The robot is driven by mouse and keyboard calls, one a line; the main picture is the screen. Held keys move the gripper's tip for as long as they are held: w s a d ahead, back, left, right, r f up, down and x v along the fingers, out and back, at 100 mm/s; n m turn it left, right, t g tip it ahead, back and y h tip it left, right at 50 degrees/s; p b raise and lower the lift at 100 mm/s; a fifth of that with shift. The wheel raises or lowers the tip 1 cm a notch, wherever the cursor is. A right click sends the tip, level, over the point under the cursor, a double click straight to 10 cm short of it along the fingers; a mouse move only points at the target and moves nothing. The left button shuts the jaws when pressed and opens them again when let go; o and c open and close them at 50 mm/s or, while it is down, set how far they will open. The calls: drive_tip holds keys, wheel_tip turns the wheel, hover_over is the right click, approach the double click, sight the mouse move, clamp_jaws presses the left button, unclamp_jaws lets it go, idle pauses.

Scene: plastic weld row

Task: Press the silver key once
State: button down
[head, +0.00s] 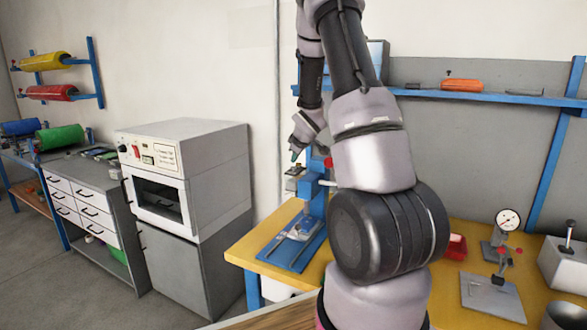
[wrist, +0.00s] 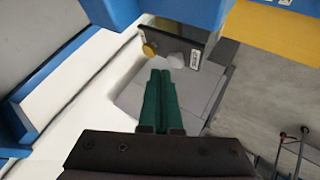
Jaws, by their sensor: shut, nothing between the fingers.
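In the wrist view, a dark panel (wrist: 185,42) with a small white label carries a round yellow key (wrist: 150,48) and, to its right, a round silver key (wrist: 176,60). My gripper (wrist: 162,75) has its green fingers shut together with nothing between them. The fingertips point at the panel, just below the silver key in the picture. I cannot tell whether they touch it. In the head view, my gripper (head: 294,155) is beside the blue press (head: 318,190) at the back of the yellow table; the keys cannot be made out there.
The yellow table (head: 245,247) holds the press, a dial gauge (head: 507,220) and a small red tray (head: 456,247) to the right. A white oven (head: 190,170) stands at the left. A blue shelf (head: 480,96) crosses the back wall. My arm hides the table's middle.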

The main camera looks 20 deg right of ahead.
drive_tip(key=shift+r, duration=0.1)
drive_tip(key=shift+r, duration=2.45)
